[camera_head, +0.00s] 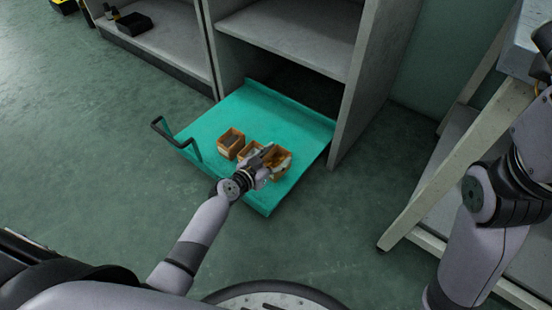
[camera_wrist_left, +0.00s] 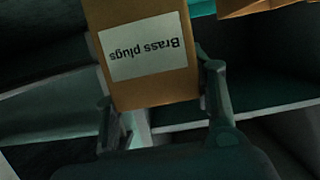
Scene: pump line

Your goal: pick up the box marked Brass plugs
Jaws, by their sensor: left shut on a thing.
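The box marked Brass plugs (camera_wrist_left: 140,85) is orange-brown with a white label, which reads upside down in the left wrist view. My left gripper (camera_wrist_left: 160,88) is shut on it, one finger on each side. In the head view, my left gripper (camera_head: 267,160) is at the rightmost box of a small group on the teal pull-out shelf (camera_head: 210,127), partly covering it. I cannot tell whether the held box still touches the shelf. My right arm shows at the right edge of the head view, but its gripper does not show clearly.
An open-topped box (camera_head: 231,143) and another box beside it stand left of the held one. The shelf has a black handle (camera_head: 176,138) at its left front. A grey cabinet (camera_head: 357,95) rises behind and right. A bench frame (camera_head: 455,165) stands at right.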

